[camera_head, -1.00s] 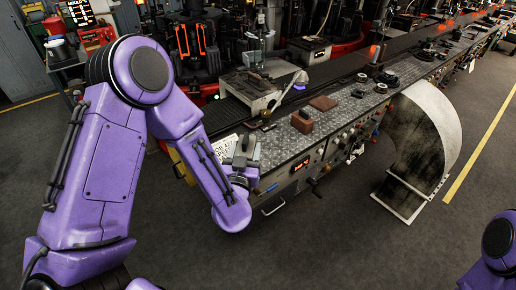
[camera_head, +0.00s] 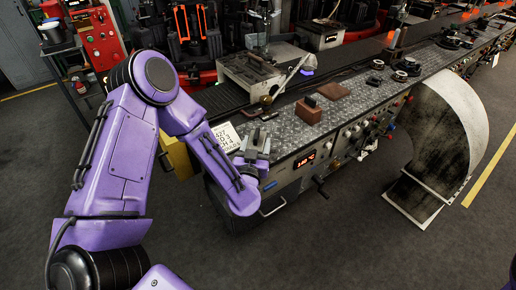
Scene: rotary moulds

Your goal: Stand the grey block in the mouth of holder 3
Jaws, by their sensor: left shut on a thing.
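My left gripper (camera_head: 256,141) is above the near left edge of the metal-topped bench. It is shut on a small grey piece, which looks like the grey block (camera_head: 256,135); the fingers hide most of it. A brown block (camera_head: 308,113) with a dark piece or opening on top stands on the bench to the right of the gripper, apart from it. No number shows on it, so I cannot tell which thing is holder 3. My right gripper is out of view.
A flat brown plate (camera_head: 333,90) lies behind the brown block. A printed card (camera_head: 226,137) stands left of the gripper. A grey metal box (camera_head: 252,77) sits behind. Black knobs and round parts (camera_head: 407,66) stand farther right. The bench top between gripper and brown block looks clear.

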